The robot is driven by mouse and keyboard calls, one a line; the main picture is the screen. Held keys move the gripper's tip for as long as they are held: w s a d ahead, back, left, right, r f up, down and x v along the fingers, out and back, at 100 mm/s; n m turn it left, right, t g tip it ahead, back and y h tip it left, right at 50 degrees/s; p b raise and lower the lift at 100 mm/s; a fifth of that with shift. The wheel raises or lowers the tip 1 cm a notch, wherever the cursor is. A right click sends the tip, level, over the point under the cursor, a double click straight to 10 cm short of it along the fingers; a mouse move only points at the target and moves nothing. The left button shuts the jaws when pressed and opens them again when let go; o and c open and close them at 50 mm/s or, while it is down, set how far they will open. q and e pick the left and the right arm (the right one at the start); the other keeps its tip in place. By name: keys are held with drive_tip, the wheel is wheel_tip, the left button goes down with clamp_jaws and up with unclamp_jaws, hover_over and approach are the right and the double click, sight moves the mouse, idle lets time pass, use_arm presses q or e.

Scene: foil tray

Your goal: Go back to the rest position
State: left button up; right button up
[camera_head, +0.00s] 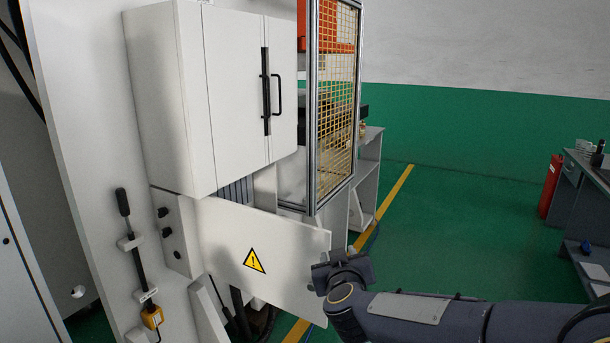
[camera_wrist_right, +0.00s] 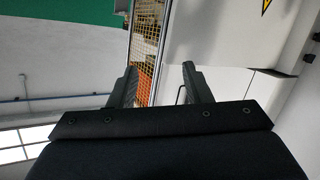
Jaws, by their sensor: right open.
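My right arm comes in from the right in the head view, with its dark gripper end (camera_head: 342,270) in front of the lower right part of the white machine panel (camera_head: 285,262). Its fingers are hard to make out there. In the right wrist view my right gripper (camera_wrist_right: 159,84) has two dark fingers standing wide apart with nothing between them. My left gripper is not in view. No foil tray shows in either view.
A white cabinet (camera_head: 235,90) with a black handle and a yellow mesh guard (camera_head: 337,100) stand at the left and middle. A red cylinder (camera_head: 551,186) and grey desk (camera_head: 575,190) are at the right. Green floor (camera_head: 460,235) between is open.

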drive_tip(key=s+d+r+g+y, duration=0.1)
drive_tip(key=s+d+g+y, duration=0.2)
drive_tip(key=s, duration=0.4)
drive_tip(key=s+d+y, duration=0.3)
drive_tip(key=s+d, duration=0.1)
drive_tip(key=s, duration=0.3)
drive_tip(key=s+d+f+m+g, duration=0.1)
drive_tip(key=s+d+f+g, duration=0.1)
drive_tip(key=s, duration=0.5)
drive_tip(key=s+d+f+m+g+h, duration=0.1)
drive_tip(key=s+d+f+m+g, duration=0.1)
drive_tip(key=s+f, duration=0.3)
drive_tip(key=s+d+f+m+g+h, duration=0.1)
drive_tip(key=s+f, duration=0.3)
drive_tip(key=s, duration=0.6)
drive_tip(key=shift+d+f+m+g, duration=0.2)
drive_tip(key=shift+d+m+g, duration=0.2)
drive_tip(key=shift+d+g, duration=0.4)
drive_tip(key=shift+a, duration=0.1)
